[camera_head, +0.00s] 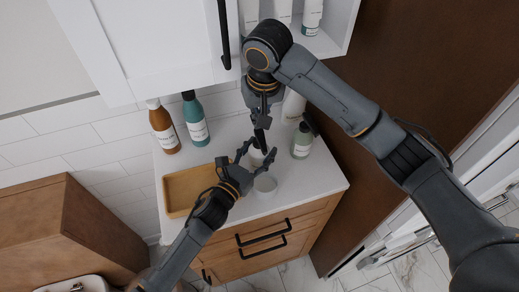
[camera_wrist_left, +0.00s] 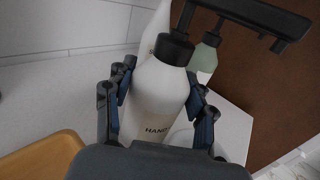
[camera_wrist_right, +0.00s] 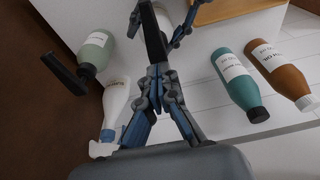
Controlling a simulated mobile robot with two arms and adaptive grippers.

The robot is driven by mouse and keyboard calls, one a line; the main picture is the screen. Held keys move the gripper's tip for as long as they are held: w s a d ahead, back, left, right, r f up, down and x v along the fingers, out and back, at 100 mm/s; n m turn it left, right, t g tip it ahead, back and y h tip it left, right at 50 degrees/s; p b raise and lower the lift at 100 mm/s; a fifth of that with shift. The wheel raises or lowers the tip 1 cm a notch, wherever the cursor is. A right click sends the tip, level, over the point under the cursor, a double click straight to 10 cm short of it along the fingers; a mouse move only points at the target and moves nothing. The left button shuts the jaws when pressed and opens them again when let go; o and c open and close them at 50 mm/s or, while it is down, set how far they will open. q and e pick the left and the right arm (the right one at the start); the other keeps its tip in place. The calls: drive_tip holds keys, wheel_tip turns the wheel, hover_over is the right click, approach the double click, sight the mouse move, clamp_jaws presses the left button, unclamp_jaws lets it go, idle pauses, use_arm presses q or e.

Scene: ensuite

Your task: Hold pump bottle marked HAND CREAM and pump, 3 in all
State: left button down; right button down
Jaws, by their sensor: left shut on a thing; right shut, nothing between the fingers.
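The white pump bottle (camera_wrist_left: 155,95) has a label of which "HAND" is readable, and a black pump (camera_wrist_left: 175,48) with a long spout. It stands upright at the counter's middle in the head view (camera_head: 256,157). My left gripper (camera_wrist_left: 157,108) is shut on the bottle's body, with one finger on each side. My right gripper (camera_head: 262,130) points down just above the pump. Its fingers are closed with nothing between them, and in the right wrist view (camera_wrist_right: 158,72) the black pump lies just beyond the fingertips; contact cannot be told.
A wooden tray (camera_head: 178,200) lies left of the bottle. A brown bottle (camera_head: 163,128) and a teal bottle (camera_head: 195,120) stand behind it. A green bottle (camera_head: 302,142) and another white bottle (camera_head: 293,107) stand to the right. A pale round object (camera_head: 265,184) sits in front. A cabinet (camera_head: 160,40) hangs above.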

idle(0.3)
wheel_tip(320, 180, up, 6)
idle(0.6)
idle(1.7)
use_arm(q)
drive_tip(key=shift+c, duration=2)
unclamp_jaws()
drive_tip(key=v, duration=1.2)
drive_tip(key=shift+s+f, duration=0.1)
